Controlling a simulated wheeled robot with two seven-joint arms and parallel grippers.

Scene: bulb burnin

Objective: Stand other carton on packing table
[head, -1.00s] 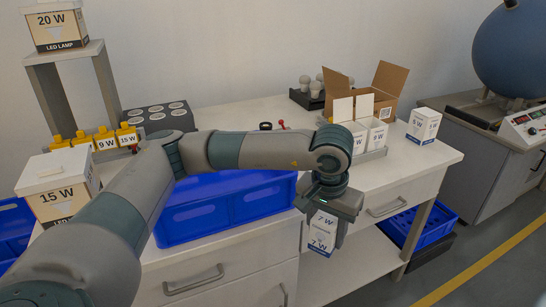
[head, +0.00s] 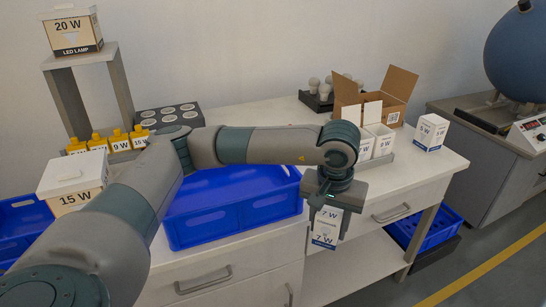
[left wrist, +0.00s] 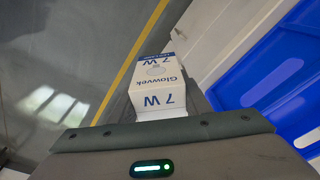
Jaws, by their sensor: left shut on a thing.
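A white carton with a blue band, marked 7 W (head: 326,228), hangs in my left gripper (head: 330,203) in front of the table's drawers. The gripper is shut on it. The carton also shows in the left wrist view (left wrist: 160,85), with its lettering facing the camera. The white packing table (head: 437,160) is behind the gripper. Another carton, marked 5 W (head: 430,133), stands upright at the table's right end. My right gripper is in neither view.
Two open white cartons (head: 381,143) stand in a grey holder by an open brown box (head: 400,88). A blue crate (head: 205,224) fills the table's left front. A lamp holder (head: 318,97) stands behind. Bare tabletop lies around the 5 W carton.

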